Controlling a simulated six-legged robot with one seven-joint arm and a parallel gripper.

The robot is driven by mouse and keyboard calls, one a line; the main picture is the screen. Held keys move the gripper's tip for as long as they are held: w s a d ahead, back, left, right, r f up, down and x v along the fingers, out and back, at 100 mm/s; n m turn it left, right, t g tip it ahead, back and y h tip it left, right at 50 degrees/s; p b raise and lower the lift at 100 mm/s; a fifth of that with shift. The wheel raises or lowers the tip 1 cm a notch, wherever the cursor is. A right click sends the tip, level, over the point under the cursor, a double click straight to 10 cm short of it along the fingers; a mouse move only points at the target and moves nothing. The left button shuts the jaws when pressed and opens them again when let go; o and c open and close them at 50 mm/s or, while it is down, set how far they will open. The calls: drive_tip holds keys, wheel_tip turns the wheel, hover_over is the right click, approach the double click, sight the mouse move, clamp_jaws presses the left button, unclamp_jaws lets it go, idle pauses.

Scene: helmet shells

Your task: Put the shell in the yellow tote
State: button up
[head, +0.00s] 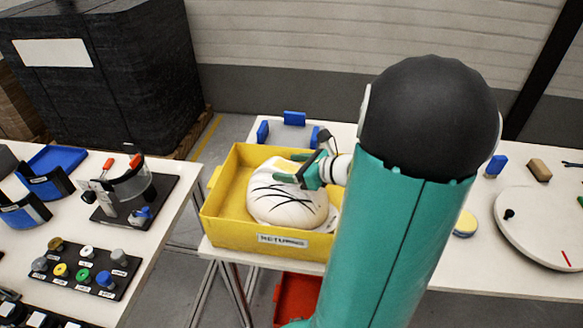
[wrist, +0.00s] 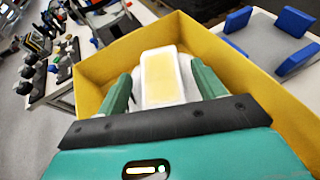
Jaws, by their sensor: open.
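The white shell with black curved lines (head: 285,207) sits inside the yellow tote (head: 222,228), which bears a "RETURNS" label on its front. My gripper (head: 293,168) is over the shell's upper part, inside the tote's outline. In the wrist view, the two green fingers of my gripper (wrist: 160,74) are spread apart inside the yellow tote walls (wrist: 100,66). A pale block with a yellowish face shows between them; I cannot tell whether it touches either finger. My arm hides the tote's right side in the head view.
Blue blocks (head: 294,118) stand on the table behind the tote. A round white disc (head: 545,225) lies to the right. The left table holds a black knob board (head: 85,270) and a visor stand (head: 130,185). A gap separates the tables.

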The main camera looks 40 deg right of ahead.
drive_tip(key=v, duration=1.2)
drive_tip(key=shift+r, duration=0.1)
drive_tip(key=w+a+n+g+y, duration=0.25)
drive_tip(key=a+n+g, duration=0.55)
drive_tip(key=a+n, duration=1)
drive_tip(key=s+a+r+n+h, duration=0.1)
drive_tip(key=a+r+n+h, duration=0.2)
drive_tip(key=a+n, duration=0.3)
drive_tip(key=s+a+r+n+h, duration=0.1)
drive_tip(key=a+r+n+h, duration=0.2)
drive_tip(key=a+n, duration=0.3)
drive_tip(key=shift+s+n, duration=0.3)
drive_tip(key=shift+n, duration=1)
